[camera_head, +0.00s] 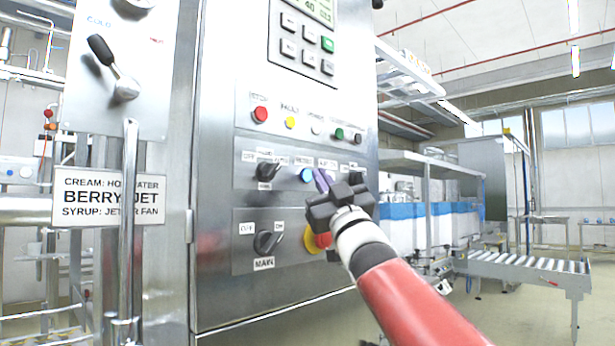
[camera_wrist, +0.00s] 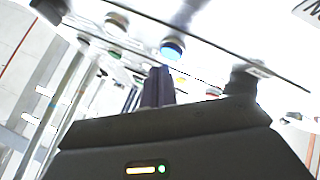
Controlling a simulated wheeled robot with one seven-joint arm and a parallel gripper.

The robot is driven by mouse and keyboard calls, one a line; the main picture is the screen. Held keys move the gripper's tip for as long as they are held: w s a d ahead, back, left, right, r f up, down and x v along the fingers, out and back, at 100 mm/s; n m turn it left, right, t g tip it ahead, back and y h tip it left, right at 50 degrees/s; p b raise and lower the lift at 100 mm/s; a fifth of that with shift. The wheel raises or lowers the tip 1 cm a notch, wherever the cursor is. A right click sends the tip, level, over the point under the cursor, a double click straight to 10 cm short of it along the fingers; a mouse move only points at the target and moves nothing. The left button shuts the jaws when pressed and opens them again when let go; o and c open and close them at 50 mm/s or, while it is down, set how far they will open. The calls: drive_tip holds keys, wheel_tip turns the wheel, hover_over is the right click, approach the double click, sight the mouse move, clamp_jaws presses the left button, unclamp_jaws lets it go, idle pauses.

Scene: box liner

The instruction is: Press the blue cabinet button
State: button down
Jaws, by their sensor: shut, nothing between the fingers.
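The blue button (camera_head: 306,175) sits on the middle strip of the steel cabinet's front (camera_head: 215,110), just left of my gripper's fingertips. It also shows in the wrist view (camera_wrist: 172,48), just beyond the fingertips and slightly right of them. My gripper (camera_head: 323,179) is shut and empty, its fingers together and pointing at the panel beside the blue button. In the wrist view the shut fingers (camera_wrist: 157,86) point up at the panel. Whether the fingertips touch the button or panel cannot be told.
A black selector knob (camera_head: 267,170) is left of the blue button. Red (camera_head: 260,114) and yellow (camera_head: 290,122) buttons are above. A yellow-and-red emergency stop (camera_head: 312,240) and MAIN switch (camera_head: 268,242) are below. A lever handle (camera_head: 128,200) stands at left. A roller conveyor (camera_head: 525,266) is at right.

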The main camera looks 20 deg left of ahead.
drive_tip(key=shift+w+a, duration=0.2)
drive_tip(key=shift+a, duration=0.2)
drive_tip(key=shift+w+a, duration=0.1)
drive_tip(key=shift+a, duration=0.25)
idle(0.8)
drive_tip(key=shift+d, duration=0.1)
drive_tip(key=shift+s+d, duration=0.3)
drive_tip(key=shift+d, duration=0.3)
drive_tip(key=shift+s+d+b, duration=0.3)
drive_tip(key=shift+d+b, duration=0.15)
drive_tip(key=shift+d, duration=0.35)
drive_tip(key=shift+s+d+b, duration=0.35)
drive_tip(key=shift+d+b, duration=0.05)
drive_tip(key=shift+d, duration=0.35)
drive_tip(key=shift+s+d+b, duration=0.3)
drive_tip(key=shift+d+b, duration=0.15)
drive_tip(key=shift+d, duration=0.35)
